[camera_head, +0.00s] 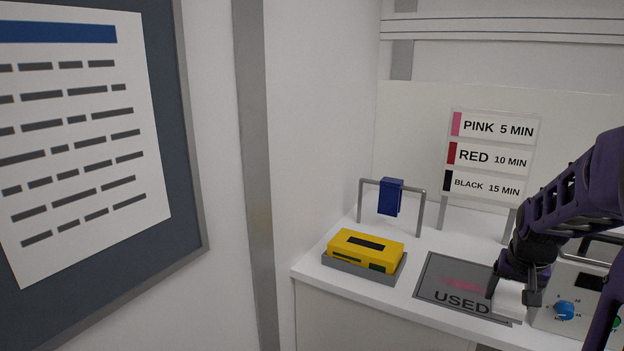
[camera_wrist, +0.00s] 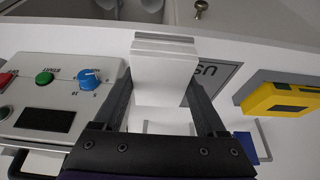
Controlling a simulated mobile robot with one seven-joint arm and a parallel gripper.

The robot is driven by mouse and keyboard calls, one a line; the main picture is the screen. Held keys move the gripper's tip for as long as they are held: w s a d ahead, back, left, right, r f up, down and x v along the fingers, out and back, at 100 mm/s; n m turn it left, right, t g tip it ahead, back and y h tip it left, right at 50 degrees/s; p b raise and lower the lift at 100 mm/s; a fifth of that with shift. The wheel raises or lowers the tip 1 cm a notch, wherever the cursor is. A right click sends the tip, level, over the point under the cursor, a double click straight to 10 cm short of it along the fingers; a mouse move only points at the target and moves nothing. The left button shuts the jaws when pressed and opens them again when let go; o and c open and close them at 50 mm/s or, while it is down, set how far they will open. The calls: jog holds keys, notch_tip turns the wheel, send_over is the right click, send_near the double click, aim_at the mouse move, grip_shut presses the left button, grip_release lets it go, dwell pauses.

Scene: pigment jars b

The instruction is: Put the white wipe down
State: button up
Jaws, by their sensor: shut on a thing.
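The white wipe (camera_head: 508,296) is a small pale block held between the fingers of my gripper (camera_head: 514,292), which is shut on it. In the wrist view the wipe (camera_wrist: 164,75) shows between the two dark fingers of my gripper (camera_wrist: 165,100). In the head view the wipe is in front of the right part of the grey mat marked USED (camera_head: 437,271). The mat bears a pink smear. I cannot tell whether the wipe touches the mat or the counter.
A yellow box (camera_head: 366,250) sits on a grey tray left of the mat. A device with a blue knob (camera_head: 565,310) stands right of my gripper. A sign (camera_head: 490,156) lists times for pink, red and black.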

jog(key=a+f+n, duration=0.2)
jog(key=a+f, duration=0.3)
jog(key=a, duration=0.4)
jog(key=a+f+n+y, duration=0.1)
jog(key=a+f+n, duration=0.1)
jog(key=a+f, duration=0.3)
jog(key=a+f+n+y, duration=0.1)
jog(key=a+f, duration=0.4)
jog(key=a, duration=0.8)
jog(key=shift+s+a+n+t, duration=0.2)
jog(key=shift+s+n+t, duration=0.2)
jog(key=shift+n, duration=0.3)
jog(key=shift+d, duration=0.1)
